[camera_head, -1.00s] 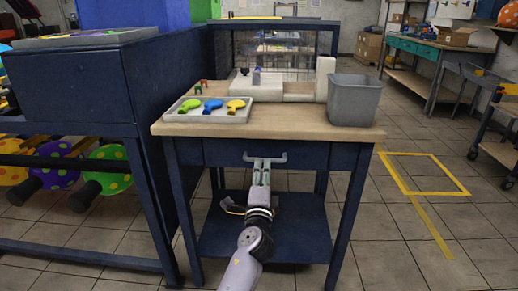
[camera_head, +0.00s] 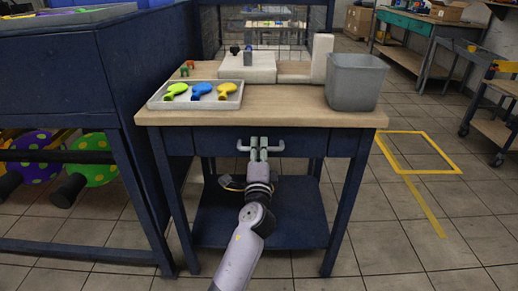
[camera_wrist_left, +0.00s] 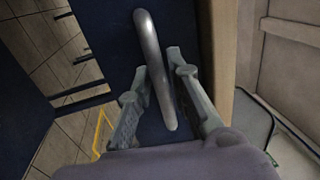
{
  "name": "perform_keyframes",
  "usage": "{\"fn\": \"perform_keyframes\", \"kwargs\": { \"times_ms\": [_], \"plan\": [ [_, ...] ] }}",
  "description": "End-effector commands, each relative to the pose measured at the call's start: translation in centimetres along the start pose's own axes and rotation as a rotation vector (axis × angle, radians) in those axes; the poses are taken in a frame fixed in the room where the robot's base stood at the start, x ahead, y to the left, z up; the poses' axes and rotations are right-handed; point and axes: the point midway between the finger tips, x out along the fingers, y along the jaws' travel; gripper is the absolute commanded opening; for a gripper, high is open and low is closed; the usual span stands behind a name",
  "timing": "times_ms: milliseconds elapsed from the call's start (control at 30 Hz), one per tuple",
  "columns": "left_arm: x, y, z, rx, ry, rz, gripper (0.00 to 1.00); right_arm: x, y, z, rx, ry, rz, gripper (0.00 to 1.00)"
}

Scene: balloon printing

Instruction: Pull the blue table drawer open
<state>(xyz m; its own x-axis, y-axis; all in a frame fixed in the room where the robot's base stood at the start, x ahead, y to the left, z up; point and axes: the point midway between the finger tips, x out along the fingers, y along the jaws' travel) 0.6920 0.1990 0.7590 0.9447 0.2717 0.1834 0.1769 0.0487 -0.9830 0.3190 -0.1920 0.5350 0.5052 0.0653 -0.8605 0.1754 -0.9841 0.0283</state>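The blue table (camera_head: 340,225) with a wooden top stands in the middle of the head view. Its blue drawer (camera_head: 310,143) sits under the top and looks closed, flush with the frame. The drawer's grey bar handle (camera_head: 278,147) also shows in the left wrist view (camera_wrist_left: 148,38). My left gripper (camera_head: 259,147) is at the handle, fingers apart. In the left wrist view my left gripper (camera_wrist_left: 158,68) has one finger on each side of the bar; firm contact on both sides is not visible. My right gripper is not in view.
On the tabletop are a tray (camera_head: 160,103) with coloured balloons, a white printing device (camera_head: 248,68) and a grey bin (camera_head: 355,82). A lower shelf (camera_head: 300,225) lies beneath. A large dark-blue bench (camera_head: 60,75) adjoins at left. The floor at right is open, with yellow tape (camera_head: 425,208).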

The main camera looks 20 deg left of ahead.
Motion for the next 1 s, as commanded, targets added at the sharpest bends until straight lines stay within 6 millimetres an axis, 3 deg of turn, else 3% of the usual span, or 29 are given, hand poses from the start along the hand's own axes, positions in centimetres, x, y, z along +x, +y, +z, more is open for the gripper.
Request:
{"fn": "perform_keyframes", "kwargs": {
  "times_ms": [233,1000],
  "plan": [
    [0.01,0.00,0.01,0.000,0.000,0.000,0.00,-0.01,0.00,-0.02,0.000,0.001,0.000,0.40],
    [0.06,0.02,0.26,0.001,0.000,0.000,0.00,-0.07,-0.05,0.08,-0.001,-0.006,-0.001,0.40]
  ]
}}
